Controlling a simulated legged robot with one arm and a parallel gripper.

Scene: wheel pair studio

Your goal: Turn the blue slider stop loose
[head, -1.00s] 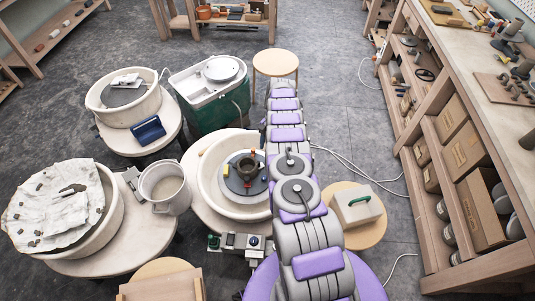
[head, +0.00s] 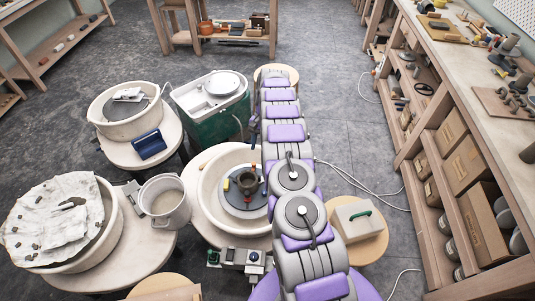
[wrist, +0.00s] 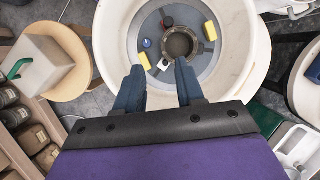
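The blue slider stop (wrist: 147,43) is a small round blue knob on the grey wheel head (wrist: 190,79), left of the dark central pot (wrist: 180,44) in the wrist view. The blue stop lies beyond the fingertips, nearer the left one; no contact shows. In the head view the pot (head: 247,183) shows, but I cannot make out the blue stop.
The cream splash basin (wrist: 112,45) rings the wheel head. A stool with a pale box (head: 356,219) stands to the right in the head view, a grey bucket (head: 165,201) to the left. Shelving (head: 436,150) lines the right side; cables lie on the floor.

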